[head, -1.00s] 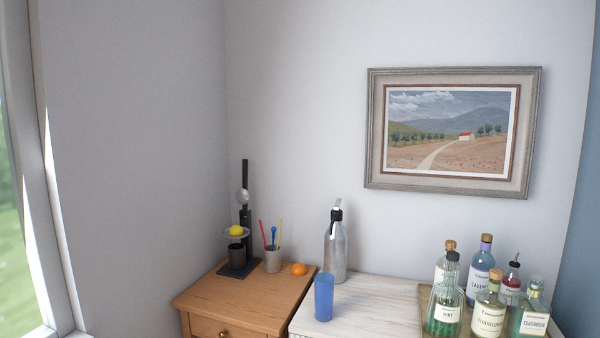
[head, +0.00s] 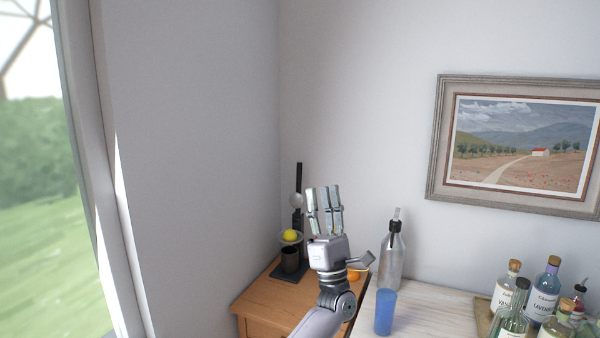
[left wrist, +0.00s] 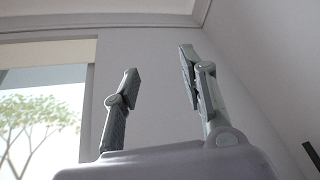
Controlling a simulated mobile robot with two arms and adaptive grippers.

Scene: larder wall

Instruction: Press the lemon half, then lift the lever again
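The lemon half (head: 290,235) is a yellow dome on the press's tray at the back corner of the wooden cabinet. The press (head: 298,212) is black and upright, with a pale round pressing part above the lemon and its dark lever (head: 299,172) pointing up. A dark cup (head: 290,258) stands under the tray. My left gripper (head: 324,198) is raised in front of the cabinet, right of the press and apart from it, fingers pointing up. In the left wrist view the fingers (left wrist: 155,88) are spread with nothing between them. My right gripper is not in view.
An orange fruit (head: 354,274) lies partly behind my left wrist. Several labelled bottles (head: 541,298) stand further right.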

